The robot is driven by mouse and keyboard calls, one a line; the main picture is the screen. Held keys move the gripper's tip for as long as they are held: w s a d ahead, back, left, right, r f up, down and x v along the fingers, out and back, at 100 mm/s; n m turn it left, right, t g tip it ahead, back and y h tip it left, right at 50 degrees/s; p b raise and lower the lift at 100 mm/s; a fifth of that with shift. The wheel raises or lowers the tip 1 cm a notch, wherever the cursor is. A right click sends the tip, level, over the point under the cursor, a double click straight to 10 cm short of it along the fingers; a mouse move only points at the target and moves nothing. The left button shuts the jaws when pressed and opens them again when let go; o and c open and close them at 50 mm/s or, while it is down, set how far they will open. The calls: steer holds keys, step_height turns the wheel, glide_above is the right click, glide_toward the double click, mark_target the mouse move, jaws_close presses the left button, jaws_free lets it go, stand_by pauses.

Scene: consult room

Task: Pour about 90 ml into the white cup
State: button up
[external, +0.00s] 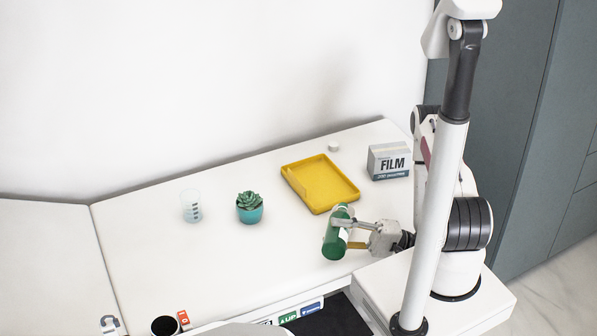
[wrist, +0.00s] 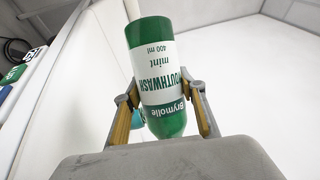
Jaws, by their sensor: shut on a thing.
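My gripper (external: 350,234) is shut on a green mouthwash bottle (external: 333,246) with a white label, at the right part of the table. In the wrist view the bottle (wrist: 155,75) lies between my two fingers (wrist: 162,100), with its label upside down and its tapered end towards my gripper's body. The external view shows the bottle tilted; its opening is not clear. No liquid is seen leaving it. A cup with a dark inside (external: 164,327) is cut off by the bottom edge; I cannot confirm that it is the white cup.
A clear marked beaker (external: 191,207) and a succulent in a teal pot (external: 249,214) stand left of the bottle. A yellow tray (external: 320,183), a FILM box (external: 388,162) and a small white piece (external: 334,147) are behind it. The white table (external: 285,259) is bare between pot and bottle.

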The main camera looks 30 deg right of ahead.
steer(key=shift+r, duration=0.2)
stand_by(0.7)
steer(key=f+n, duration=0.1)
steer(key=f+n+g, duration=0.1)
steer(key=f+n, duration=0.1)
steer(key=n, duration=0.1)
steer(key=shift+s+a+f+g, duration=0.2)
steer(key=shift+s+f+g, duration=0.1)
steer(key=shift+f, duration=0.1)
steer(key=shift+s+a+f+n+h, duration=0.1)
steer(key=shift+f+n+h, duration=0.2)
steer(key=shift+f+n, duration=0.1)
steer(key=shift+g, duration=0.3)
steer(key=shift+f+n, duration=0.55)
steer(key=shift+n, duration=0.35)
steer(key=shift+n+h, duration=0.3)
stand_by(1.1)
